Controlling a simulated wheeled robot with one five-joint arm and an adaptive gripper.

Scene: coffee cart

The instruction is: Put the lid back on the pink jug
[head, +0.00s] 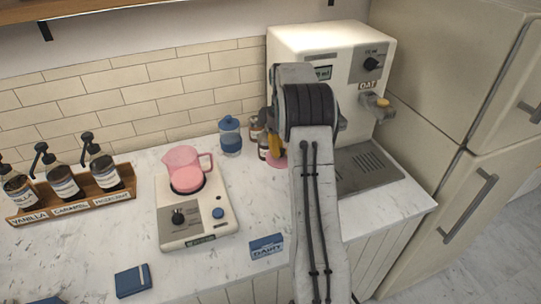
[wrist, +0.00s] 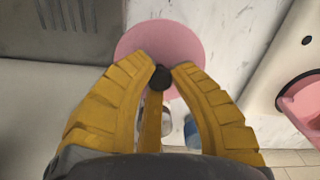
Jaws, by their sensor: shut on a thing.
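The pink jug (head: 182,158) stands upright on a white appliance with a knob, its handle to the right; its top is open, and its edge shows at the right in the wrist view (wrist: 303,103). The pink round lid (wrist: 160,38) has a dark knob (wrist: 160,77). My gripper (wrist: 160,72) is shut on that knob, with yellow fingers on either side. In the head view my gripper (head: 273,148) is right of the jug, and my arm hides much of it and of the lid (head: 277,162). I cannot tell whether the lid touches the counter.
A blue-topped jar (head: 230,136) and small brown jars (head: 255,128) stand behind, between jug and gripper. The white appliance (head: 222,222) bears the jug. A coffee machine (head: 300,48) is close on the right. A syrup rack (head: 75,203) is at left. A blue dairy box (head: 266,246) is in front.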

